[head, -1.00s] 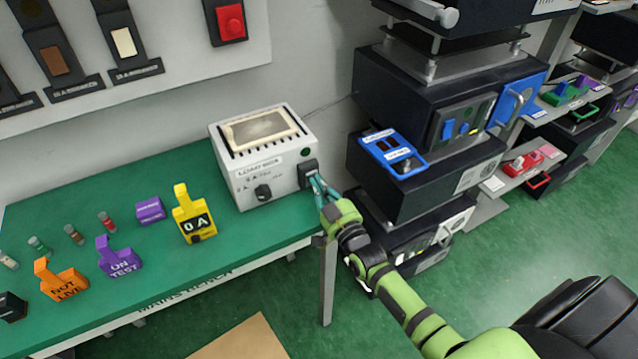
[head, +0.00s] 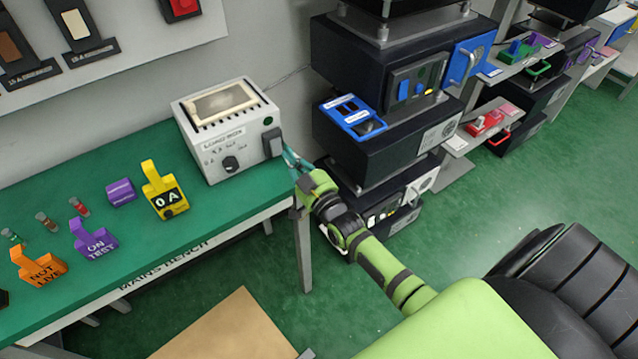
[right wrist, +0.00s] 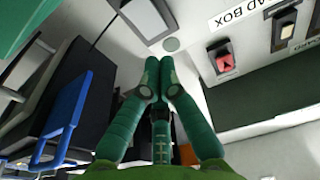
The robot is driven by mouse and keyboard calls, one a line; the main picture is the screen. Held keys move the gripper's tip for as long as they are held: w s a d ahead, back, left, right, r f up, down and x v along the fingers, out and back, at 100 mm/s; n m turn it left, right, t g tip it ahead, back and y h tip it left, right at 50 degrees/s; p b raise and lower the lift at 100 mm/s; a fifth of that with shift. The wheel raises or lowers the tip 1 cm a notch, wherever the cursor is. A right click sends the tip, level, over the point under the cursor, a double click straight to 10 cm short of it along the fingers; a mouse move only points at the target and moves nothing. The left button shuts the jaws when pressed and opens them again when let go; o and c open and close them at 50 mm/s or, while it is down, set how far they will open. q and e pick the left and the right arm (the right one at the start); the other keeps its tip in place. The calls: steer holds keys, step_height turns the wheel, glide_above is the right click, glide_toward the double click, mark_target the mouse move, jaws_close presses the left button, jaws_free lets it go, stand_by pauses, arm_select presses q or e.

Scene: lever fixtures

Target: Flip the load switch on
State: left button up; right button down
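The white load box (head: 228,140) stands at the right end of the green bench. Its black load switch (head: 272,143) is on the right part of the front face, below a dark green round lamp (head: 268,121). I cannot tell the switch's position. My right gripper (head: 286,155) points at the switch from the right, its teal tips very close to it; contact cannot be told. My left gripper is not in view.
A yellow "0 A" tag (head: 165,195) and a purple block (head: 121,192) stand left of the box. A stack of black units (head: 385,140) is close on the right of my right arm.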

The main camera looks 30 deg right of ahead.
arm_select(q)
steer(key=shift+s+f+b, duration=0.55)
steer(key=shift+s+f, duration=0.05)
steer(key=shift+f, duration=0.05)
arm_select(e)
steer(key=s+r, duration=0.1)
steer(key=s, duration=0.8)
steer(key=shift+s+d, duration=0.2)
steer(key=shift+s, duration=0.05)
steer(key=s+a+f+g, duration=0.1)
steer(key=s+f+g, duration=0.25)
steer(key=f, duration=0.75)
steer(key=s+a+f+g, duration=0.1)
steer(key=s+f+g, duration=0.3)
steer(key=f, duration=0.7)
steer(key=s+f+g, duration=0.2)
steer(key=s+f, duration=0.4)
steer(key=f, duration=0.5)
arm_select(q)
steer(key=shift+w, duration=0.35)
arm_select(e)
steer(key=s+f+n+g, duration=0.1)
steer(key=s+f+g, duration=0.3)
steer(key=s, duration=0.9)
steer(key=s+a+f+n+g, duration=0.1)
steer(key=s+f+g, duration=0.4)
steer(key=s+f, duration=0.5)
steer(key=s, duration=0.3)
steer(key=shift+a+h, duration=0.3)
